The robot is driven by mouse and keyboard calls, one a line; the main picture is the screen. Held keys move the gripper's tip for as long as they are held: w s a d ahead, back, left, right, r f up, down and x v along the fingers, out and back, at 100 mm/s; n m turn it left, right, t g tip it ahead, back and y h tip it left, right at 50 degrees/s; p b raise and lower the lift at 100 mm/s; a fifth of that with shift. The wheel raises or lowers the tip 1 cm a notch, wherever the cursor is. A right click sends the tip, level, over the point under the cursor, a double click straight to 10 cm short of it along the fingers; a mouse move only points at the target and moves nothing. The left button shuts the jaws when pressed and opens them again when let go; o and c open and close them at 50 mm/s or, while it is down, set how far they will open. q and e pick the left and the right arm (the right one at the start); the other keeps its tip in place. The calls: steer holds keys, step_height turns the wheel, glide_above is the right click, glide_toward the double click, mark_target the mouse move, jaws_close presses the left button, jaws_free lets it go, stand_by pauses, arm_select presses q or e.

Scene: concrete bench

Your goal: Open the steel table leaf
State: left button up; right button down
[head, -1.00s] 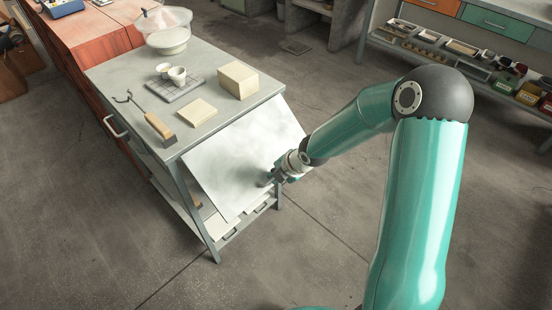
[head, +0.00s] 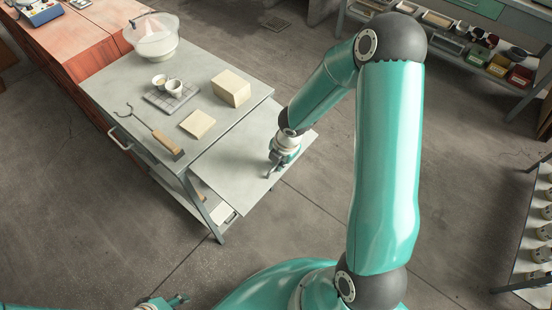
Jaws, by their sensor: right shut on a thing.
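The steel table leaf (head: 228,172) is a flat grey sheet on the right side of the concrete-topped bench (head: 207,78). It is raised nearly level with the bench top and reaches out to the right of it. My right gripper (head: 272,173) is shut on the outer edge of the leaf, and its fingertips are partly hidden by their own angle. My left gripper (head: 181,299) shows at the bottom edge, low and far from the leaf; its jaws are too small to judge.
On the bench top stand a clear-covered bowl (head: 155,44), two cups on a gridded tile (head: 171,96), two cream blocks (head: 231,91) and a wood-handled tool (head: 168,145). A red cabinet (head: 70,45) adjoins behind left. A rack (head: 530,240) stands at far right. Floor right of the leaf is clear.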

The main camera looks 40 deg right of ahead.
steer(key=r, duration=0.1)
steer(key=r+p, duration=0.2)
steer(key=shift+w+d+r, duration=0.15)
steer(key=shift+w+r, duration=0.1)
arm_select(q)
steer(key=shift+w+d+r+p, duration=0.1)
steer(key=shift+w+r+p, duration=0.1)
steer(key=shift+r, duration=0.75)
steer(key=shift+w+r+p, duration=0.2)
steer(key=shift+r, duration=0.75)
arm_select(e)
steer(key=shift+w+r, duration=0.25)
steer(key=shift+r, duration=0.1)
steer(key=shift+w+r, duration=0.1)
steer(key=c, duration=1.2)
jaws_free()
steer(key=shift+c, duration=0.2)
steer(key=shift+s, duration=0.2)
arm_select(q)
steer(key=shift+d, duration=0.1)
arm_select(e)
step_height(320, 180, up, 12)
steer(key=s, duration=0.2)
steer(key=shift+f, duration=0.25)
